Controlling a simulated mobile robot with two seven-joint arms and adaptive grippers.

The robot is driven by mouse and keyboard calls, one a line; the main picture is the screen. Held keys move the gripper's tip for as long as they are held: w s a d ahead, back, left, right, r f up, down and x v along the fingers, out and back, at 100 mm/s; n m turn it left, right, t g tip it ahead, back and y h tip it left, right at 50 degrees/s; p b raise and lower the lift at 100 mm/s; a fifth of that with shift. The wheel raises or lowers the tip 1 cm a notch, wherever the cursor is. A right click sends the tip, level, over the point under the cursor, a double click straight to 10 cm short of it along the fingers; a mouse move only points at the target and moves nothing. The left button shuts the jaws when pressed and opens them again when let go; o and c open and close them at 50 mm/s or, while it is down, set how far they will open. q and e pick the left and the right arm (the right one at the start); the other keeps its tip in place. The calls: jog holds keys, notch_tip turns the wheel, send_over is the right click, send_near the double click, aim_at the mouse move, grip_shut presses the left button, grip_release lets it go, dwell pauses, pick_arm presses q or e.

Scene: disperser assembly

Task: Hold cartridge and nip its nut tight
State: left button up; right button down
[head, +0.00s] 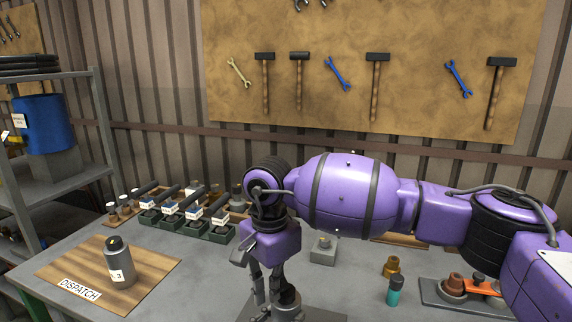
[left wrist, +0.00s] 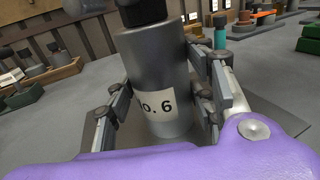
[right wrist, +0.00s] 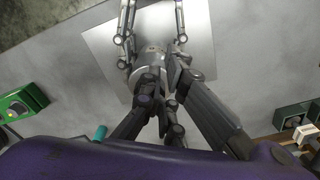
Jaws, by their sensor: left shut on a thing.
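The cartridge (left wrist: 155,75) is a grey upright cylinder with a "No. 6" label and a dark top (left wrist: 143,12). My left gripper (left wrist: 160,110) is shut on its sides in the left wrist view. My right gripper (head: 268,295) points down at the cartridge (head: 287,303) in the head view. In the right wrist view, the right gripper's fingers (right wrist: 163,85) reach close over the cartridge's top end (right wrist: 150,60), with the left gripper's fingers (right wrist: 152,30) beyond. The nut is hidden or too small to make out. Whether the right fingers touch it is not clear.
A pale square plate (right wrist: 100,45) lies under the cartridge. A grey cylinder (head: 120,264) stands on the wooden dispatch board (head: 150,285) at left. Green holders (head: 190,228) stand behind. A teal bottle (head: 395,291) and a brown fitting (head: 391,266) stand to the right.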

notch_tip(320, 180, up, 6)
jog(key=shift+s+a, duration=0.15)
jog(key=shift+a, duration=0.2)
jog(key=shift+r, duration=0.1)
jog(key=shift+r, duration=0.1)
